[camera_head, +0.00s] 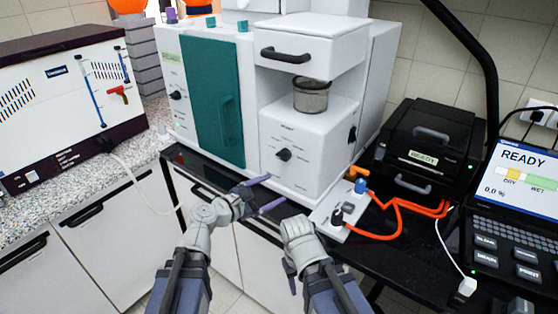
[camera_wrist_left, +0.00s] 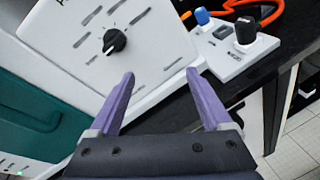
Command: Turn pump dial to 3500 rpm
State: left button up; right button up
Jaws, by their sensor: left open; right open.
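The pump dial (camera_head: 283,155) is a black knob on the front of the white unit (camera_head: 310,165), under a small grey sieve cup. In the left wrist view the dial (camera_wrist_left: 114,41) is ringed by tick labels too small to read. A pale mark on the knob points to the lower left there. My left gripper (camera_head: 265,192) is open and empty, below and in front of the panel. In the left wrist view its fingertips (camera_wrist_left: 160,76) are apart, below and right of the dial, not touching it. My right gripper (camera_head: 292,278) is open, low in front of the bench, partly hidden by its arm.
Another black knob (camera_head: 175,95) is beside the teal door (camera_head: 213,105). A white switch box (camera_head: 338,212) with blue and black knobs and orange cables (camera_head: 400,212) lies right of the unit. A black printer-like box (camera_head: 425,140) and a display reading READY (camera_head: 525,160) stand further right.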

aim_at(281, 157)
pick_arm(q)
notch_tip(281, 157, up, 5)
jog(key=w+a+n+t, duration=0.2)
jog(key=n+t, duration=0.1)
jog(key=n, duration=0.5)
jog(key=shift+x, duration=3.9)
jog(key=shift+w+a, duration=0.1)
jog(key=shift+a, duration=0.05)
grip_shut()
